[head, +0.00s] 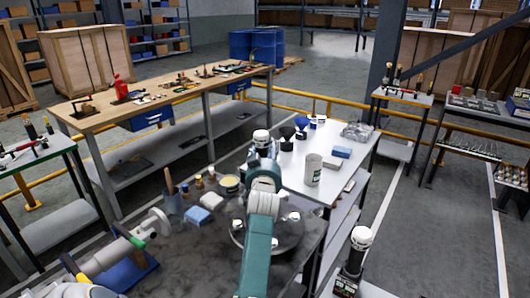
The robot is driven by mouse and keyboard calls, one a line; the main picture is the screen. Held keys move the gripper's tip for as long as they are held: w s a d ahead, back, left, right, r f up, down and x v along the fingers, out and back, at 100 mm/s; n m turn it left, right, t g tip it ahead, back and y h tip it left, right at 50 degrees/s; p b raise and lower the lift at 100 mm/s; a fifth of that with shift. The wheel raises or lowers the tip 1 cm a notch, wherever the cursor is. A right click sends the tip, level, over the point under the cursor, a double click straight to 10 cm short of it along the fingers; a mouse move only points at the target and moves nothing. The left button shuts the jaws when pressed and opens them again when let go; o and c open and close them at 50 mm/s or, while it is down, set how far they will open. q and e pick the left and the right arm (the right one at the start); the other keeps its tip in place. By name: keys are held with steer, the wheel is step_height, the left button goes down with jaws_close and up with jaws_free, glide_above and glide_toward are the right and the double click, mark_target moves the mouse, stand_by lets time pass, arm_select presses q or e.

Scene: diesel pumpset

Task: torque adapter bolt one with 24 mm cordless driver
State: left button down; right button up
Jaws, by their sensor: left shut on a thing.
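My left arm reaches up the middle of the head view with teal and white links. Its gripper (262,154) is mostly hidden behind its own wrist. It is shut on what looks like the cordless driver (262,138), whose white rounded end with a dark band shows above the wrist. A round grey adapter plate (287,241) lies below and behind the arm on a dark worktop. Several pale bolt heads (293,216) show around it. The driver's socket end is hidden, so I cannot tell whether it touches a bolt. My right gripper is not seen.
A similar driver (361,238) stands upright at the lower right. Pots and blocks (198,216) sit left of the plate. A pale tubular part with a green ring (105,256) is at lower left. A white table (330,190) and wooden bench (160,98) stand beyond.

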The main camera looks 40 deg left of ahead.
arm_select(q)
steer(key=shift+r, duration=0.15)
stand_by(0.3)
steer(key=shift+f+b, duration=0.4)
steer(key=shift+f, duration=0.2)
steer(key=shift+r, duration=0.15)
stand_by(0.4)
steer(key=shift+f, duration=0.5)
stand_by(0.6)
steer(key=shift+s+d+f, duration=0.1)
steer(key=shift+d+f, duration=0.05)
steer(key=shift+f, duration=0.25)
stand_by(0.5)
stand_by(1.5)
